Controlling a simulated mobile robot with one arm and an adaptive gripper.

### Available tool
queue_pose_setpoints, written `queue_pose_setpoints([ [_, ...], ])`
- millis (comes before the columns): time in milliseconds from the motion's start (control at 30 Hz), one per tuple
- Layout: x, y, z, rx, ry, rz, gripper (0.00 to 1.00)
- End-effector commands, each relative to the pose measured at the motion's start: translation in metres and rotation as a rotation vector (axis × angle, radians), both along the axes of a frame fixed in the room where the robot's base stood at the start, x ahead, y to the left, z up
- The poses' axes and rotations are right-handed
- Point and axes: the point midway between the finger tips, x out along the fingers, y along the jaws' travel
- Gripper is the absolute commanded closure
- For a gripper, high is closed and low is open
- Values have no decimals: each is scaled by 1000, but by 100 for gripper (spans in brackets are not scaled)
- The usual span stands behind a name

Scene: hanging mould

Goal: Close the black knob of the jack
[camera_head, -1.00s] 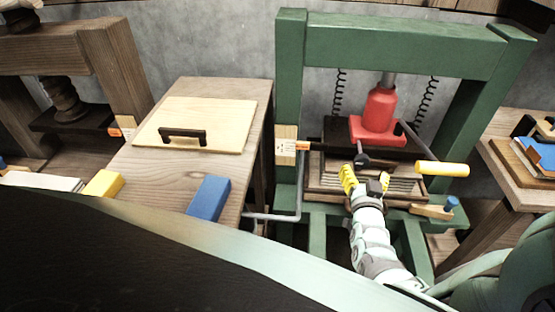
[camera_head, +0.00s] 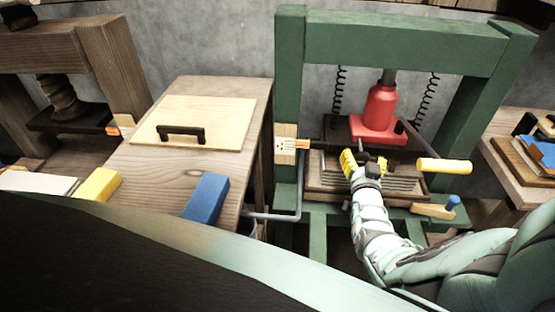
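The jack (camera_head: 380,108) is a red bottle shape with a square red base, standing inside the green press frame. A small grey-black piece, seemingly the jack's black knob (camera_head: 362,147), shows at the front of its base. My gripper (camera_head: 364,160) reaches up from below, right at this piece. Its yellow-padded fingers are apart, one on the left and one on the right of it. The fingers and wrist hide much of the knob, and I cannot tell whether they touch it.
The jack's lever with a yellow handle (camera_head: 444,166) sticks out on the right. The green press frame (camera_head: 290,100) has posts on both sides. A grooved stack (camera_head: 405,183) lies under the jack. A wooden table (camera_head: 225,110) with a blue block (camera_head: 206,198) stands to the left.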

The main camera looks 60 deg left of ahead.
Motion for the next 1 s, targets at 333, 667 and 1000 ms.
queue_pose_setpoints([
  [333,0,0,0,0,0,1,69],
  [667,0,0,0,1,-1,-1,96],
  [1000,2,-1,0,19,11,-4,96],
])
